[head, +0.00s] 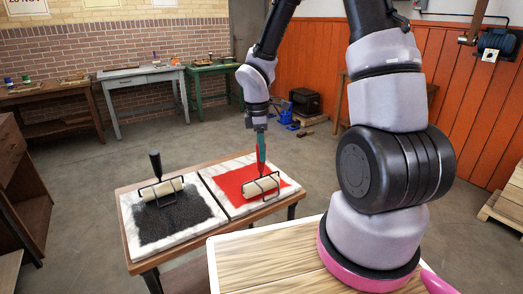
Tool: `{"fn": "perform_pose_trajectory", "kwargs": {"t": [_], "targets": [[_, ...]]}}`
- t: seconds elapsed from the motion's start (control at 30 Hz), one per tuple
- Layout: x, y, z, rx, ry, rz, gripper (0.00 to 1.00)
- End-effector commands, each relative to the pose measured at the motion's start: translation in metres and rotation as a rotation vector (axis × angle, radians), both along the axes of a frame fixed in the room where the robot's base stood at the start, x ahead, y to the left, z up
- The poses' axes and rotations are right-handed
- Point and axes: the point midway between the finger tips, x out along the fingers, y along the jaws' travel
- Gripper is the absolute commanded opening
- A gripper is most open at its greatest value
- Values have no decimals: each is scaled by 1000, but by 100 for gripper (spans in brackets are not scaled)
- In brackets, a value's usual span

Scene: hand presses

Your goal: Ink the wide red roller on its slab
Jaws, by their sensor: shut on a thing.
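A roller with a red handle (260,158) and a pale, wide drum (262,186) is at the red-inked slab (220,199). My gripper (260,135) is shut on the upper part of the red handle, holding it upright. The drum lies over the red ink patch (236,179); whether it touches the ink cannot be told. The drum's visible surface looks pale. The fingertips are small in the head view.
A second roller with a black handle (156,162) rests on the black-inked slab (133,238) to the left. Both slabs sit on a wooden table (140,267). Workbenches (140,76) stand along the back wall.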

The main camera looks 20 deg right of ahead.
Motion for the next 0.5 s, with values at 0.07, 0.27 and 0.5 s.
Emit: {"fn": "perform_pose_trajectory", "kwargs": {"t": [0.07, 0.27, 0.5], "targets": [[0, 0, -1, 0, 0, 0, 0], [0, 0, -3, 0, 0, 0, 0], [0, 0, -5, 0, 0, 0, 0]]}}
